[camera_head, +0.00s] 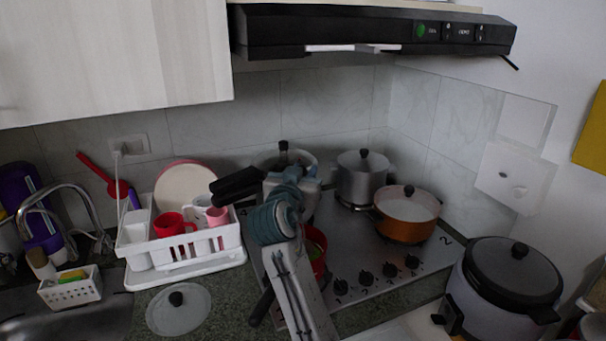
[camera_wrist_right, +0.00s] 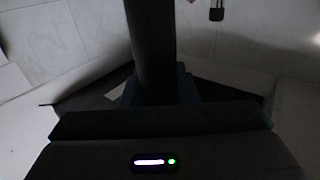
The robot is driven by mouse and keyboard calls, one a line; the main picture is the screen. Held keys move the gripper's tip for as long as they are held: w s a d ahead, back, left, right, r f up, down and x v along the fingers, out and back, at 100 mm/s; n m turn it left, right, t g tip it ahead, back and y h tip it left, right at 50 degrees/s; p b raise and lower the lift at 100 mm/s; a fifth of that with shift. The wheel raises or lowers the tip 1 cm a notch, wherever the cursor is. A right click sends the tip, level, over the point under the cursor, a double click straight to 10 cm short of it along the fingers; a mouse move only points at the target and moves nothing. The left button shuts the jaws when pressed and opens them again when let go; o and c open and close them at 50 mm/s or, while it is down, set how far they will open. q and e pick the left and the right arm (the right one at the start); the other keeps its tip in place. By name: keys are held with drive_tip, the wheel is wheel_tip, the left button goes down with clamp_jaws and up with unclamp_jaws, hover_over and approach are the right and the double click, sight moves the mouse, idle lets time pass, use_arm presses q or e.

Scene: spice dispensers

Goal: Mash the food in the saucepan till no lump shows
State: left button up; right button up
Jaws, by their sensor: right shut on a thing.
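The red saucepan (camera_head: 318,262) stands at the front left of the cooktop, largely hidden behind my right arm. A little green shows inside it; whether lumps remain visible cannot be told. Its dark handle (camera_head: 262,307) points to the front left. My right gripper (camera_head: 238,186) is above and behind the saucepan, pointing left. It is shut on a dark bar-like handle, which stands up in the right wrist view (camera_wrist_right: 152,50). I take this for the masher's handle; its mashing end is hidden. My left gripper is not in view.
A steel pot (camera_head: 362,182) and an orange pan (camera_head: 405,228) stand on the cooktop's right. A lidded pot (camera_head: 283,158) is behind my arm. A white dish rack (camera_head: 185,250) is left, a glass lid (camera_head: 178,315) in front. A cooker (camera_head: 510,270) is right.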

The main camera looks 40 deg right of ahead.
drive_tip(key=shift+f+b, duration=1.7)
drive_tip(key=shift+f, duration=0.45)
drive_tip(key=shift+r, duration=0.15)
wheel_tip(320, 180, up, 4)
drive_tip(key=p, duration=0.3)
drive_tip(key=shift+r, duration=0.1)
drive_tip(key=a, duration=0.3)
drive_tip(key=shift+w+b, duration=0.35)
drive_tip(key=shift+w, duration=0.05)
